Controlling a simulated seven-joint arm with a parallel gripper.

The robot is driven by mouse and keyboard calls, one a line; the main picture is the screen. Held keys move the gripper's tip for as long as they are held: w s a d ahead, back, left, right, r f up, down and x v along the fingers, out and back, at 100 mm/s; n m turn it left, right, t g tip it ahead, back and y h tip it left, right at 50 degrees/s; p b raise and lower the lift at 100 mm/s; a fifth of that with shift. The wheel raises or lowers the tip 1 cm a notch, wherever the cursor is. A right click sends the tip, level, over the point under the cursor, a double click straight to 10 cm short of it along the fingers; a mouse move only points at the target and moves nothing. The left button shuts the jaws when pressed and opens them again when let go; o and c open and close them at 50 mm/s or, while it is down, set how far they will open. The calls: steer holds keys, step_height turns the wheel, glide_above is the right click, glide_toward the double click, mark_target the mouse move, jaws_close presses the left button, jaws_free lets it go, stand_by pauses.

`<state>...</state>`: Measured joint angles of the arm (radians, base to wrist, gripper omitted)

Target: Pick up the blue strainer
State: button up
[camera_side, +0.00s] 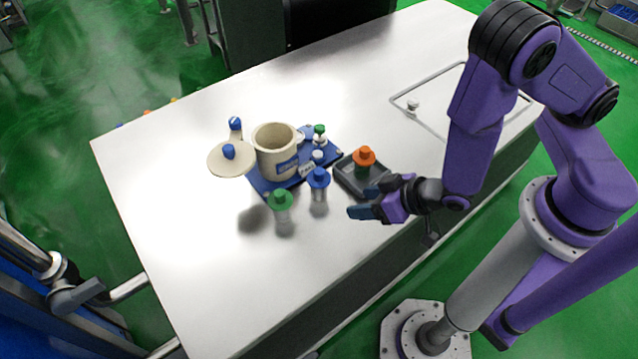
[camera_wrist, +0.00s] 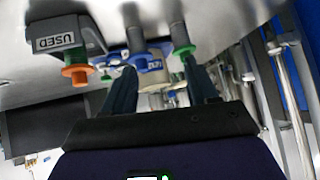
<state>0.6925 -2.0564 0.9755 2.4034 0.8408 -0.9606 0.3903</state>
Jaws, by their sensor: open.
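The blue strainer (camera_side: 319,178) stands upright on the table just in front of the blue mat, its blue cap on top of a grey body. In the wrist view the blue strainer (camera_wrist: 136,40) appears upside down, between my two fingers. My gripper (camera_side: 368,199) is open and empty, to the right of the strainer and apart from it. In the wrist view my gripper's fingers (camera_wrist: 160,66) point toward the strainer.
A green strainer (camera_side: 279,200) stands close left of the blue one. A grey tray (camera_side: 345,181) marked USED holds an orange-topped strainer (camera_side: 364,156). Behind are a beige pot (camera_side: 272,160), its lid (camera_side: 218,163) and the blue mat (camera_side: 258,184). The table's front left is clear.

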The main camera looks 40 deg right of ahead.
steer(key=w+d+t, duration=0.2)
steer(key=d+t, duration=0.1)
steer(key=t, duration=0.1)
glide_toward(321, 172)
steer(key=x, duration=0.6)
steer(key=shift+w+d+f, duration=0.1)
steer(key=shift+w+f, duration=0.05)
steer(key=shift+w, duration=0.15)
steer(key=shift+x, duration=3.2)
jaws_close()
